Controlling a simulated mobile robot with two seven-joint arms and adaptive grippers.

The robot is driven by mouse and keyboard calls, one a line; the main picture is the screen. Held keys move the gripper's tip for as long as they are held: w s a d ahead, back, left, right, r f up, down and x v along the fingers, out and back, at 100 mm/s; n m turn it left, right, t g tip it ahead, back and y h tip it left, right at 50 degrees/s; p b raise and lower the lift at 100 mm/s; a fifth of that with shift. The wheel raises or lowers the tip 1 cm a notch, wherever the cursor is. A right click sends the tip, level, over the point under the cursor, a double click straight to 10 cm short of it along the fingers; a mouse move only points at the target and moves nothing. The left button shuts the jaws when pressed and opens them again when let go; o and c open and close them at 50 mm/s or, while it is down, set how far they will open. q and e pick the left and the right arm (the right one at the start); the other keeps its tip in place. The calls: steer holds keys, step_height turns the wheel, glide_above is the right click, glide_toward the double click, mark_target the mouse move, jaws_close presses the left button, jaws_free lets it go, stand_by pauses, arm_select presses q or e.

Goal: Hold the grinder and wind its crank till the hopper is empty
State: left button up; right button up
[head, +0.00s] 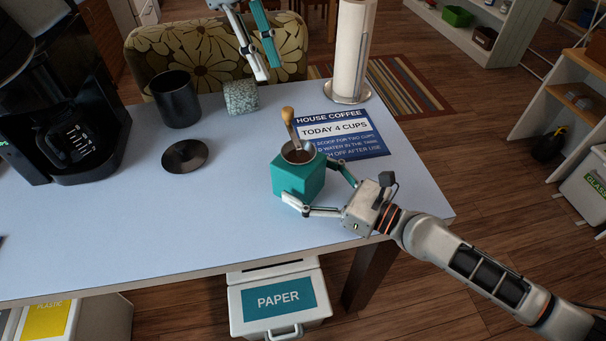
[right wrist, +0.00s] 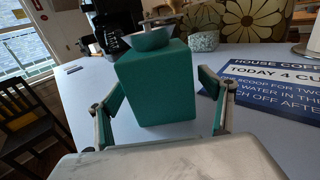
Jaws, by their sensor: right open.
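The grinder is a teal block (head: 298,182) near the table's right front, with a metal hopper bowl (head: 309,148) on top. Brown coffee shows inside the bowl. The crank's wooden knob (head: 288,115) stands above the bowl, leaning slightly left. In the right wrist view the grinder body (right wrist: 155,85) is upright between the fingers. My right gripper (head: 318,187) is open, with one finger on each side of the block; contact is hard to tell. My left gripper (head: 268,70) is empty, fingers apart and pointing down, beyond the grinder above the table's far edge.
A black canister (head: 175,100), a speckled cup (head: 240,97) and a round black lid (head: 185,156) stand left of the grinder. A coffee maker (head: 62,130) is far left. A blue sign (head: 345,130) and paper-towel stand (head: 350,60) are behind right. The left front tabletop is clear.

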steer(key=shift+w+a, duration=0.35)
steer(key=shift+a, duration=0.15)
steer(key=c, duration=1.6)
arm_select(q)
jaws_close()
